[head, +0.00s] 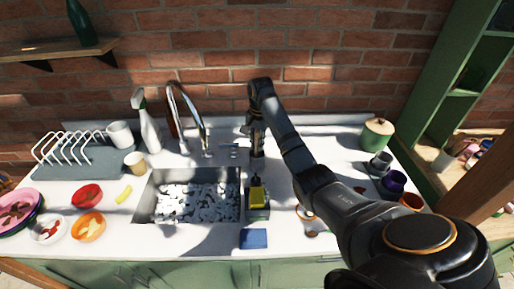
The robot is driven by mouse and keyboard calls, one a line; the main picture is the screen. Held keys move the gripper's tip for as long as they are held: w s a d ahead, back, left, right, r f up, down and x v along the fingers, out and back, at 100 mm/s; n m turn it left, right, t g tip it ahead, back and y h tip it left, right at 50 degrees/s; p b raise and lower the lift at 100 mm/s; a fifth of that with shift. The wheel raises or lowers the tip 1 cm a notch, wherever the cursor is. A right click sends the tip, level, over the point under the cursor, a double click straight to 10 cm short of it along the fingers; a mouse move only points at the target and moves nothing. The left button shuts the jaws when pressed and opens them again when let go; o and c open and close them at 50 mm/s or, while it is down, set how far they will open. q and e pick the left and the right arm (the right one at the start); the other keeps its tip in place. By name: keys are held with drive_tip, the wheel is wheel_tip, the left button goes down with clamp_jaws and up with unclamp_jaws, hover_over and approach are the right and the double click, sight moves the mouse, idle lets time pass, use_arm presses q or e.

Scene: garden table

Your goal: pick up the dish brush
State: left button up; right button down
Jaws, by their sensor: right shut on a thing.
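My right arm reaches from the lower right over the counter to behind the sink's right side. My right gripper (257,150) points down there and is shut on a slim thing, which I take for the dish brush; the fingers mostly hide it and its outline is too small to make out. Just in front of it a small yellow item (257,195) stands in a dark caddy (258,213) beside the sink. I cannot tell whether the held thing touches the caddy. My left gripper is not in view.
The sink (167,207) with foamy water and a tall tap (203,130) lie to the left. A spray bottle (146,122) and dish rack (75,155) stand further left. A blue cloth (253,239) lies at the front edge. Cups (392,183) and a lidded pot (376,133) are right.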

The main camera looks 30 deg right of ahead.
wheel_tip(320, 180, up, 6)
drive_tip(key=shift+f+p, duration=0.15)
drive_tip(key=shift+p, duration=0.8)
wheel_tip(320, 180, up, 4)
drive_tip(key=p, duration=0.4)
drive_tip(key=shift+s, duration=0.1)
drive_tip(key=shift+f, duration=0.1)
